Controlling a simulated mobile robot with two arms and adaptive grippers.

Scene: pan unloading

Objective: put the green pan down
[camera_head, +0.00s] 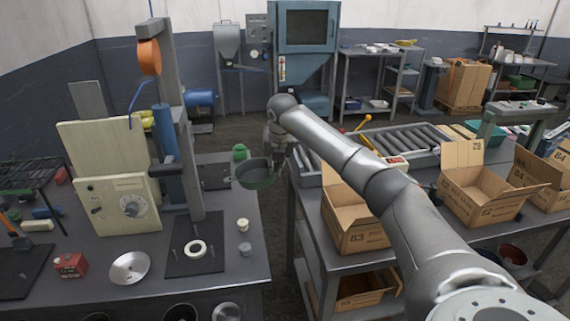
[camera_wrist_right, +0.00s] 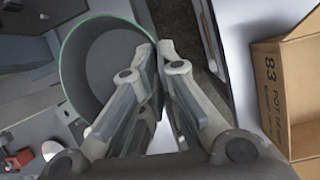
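The green pan (camera_head: 254,175) is dark inside with a green rim. In the head view it hangs over the gap at the right edge of the left workbench (camera_head: 228,268). My right gripper (camera_head: 276,158) is at the pan's right side. In the right wrist view, the pan (camera_wrist_right: 88,66) is tilted in the picture, and the fingers of my right gripper (camera_wrist_right: 158,62) close on its near rim or wall. Whether the pan touches the bench is hard to tell. My left gripper is not in view.
A machine with a dial (camera_head: 128,204) and a blue column (camera_head: 164,160) stands on the left bench. Small parts lie near the bench front. An open cardboard box (camera_head: 352,232) stands on the right table, beside a roller conveyor (camera_head: 408,143). A narrow floor gap separates the benches.

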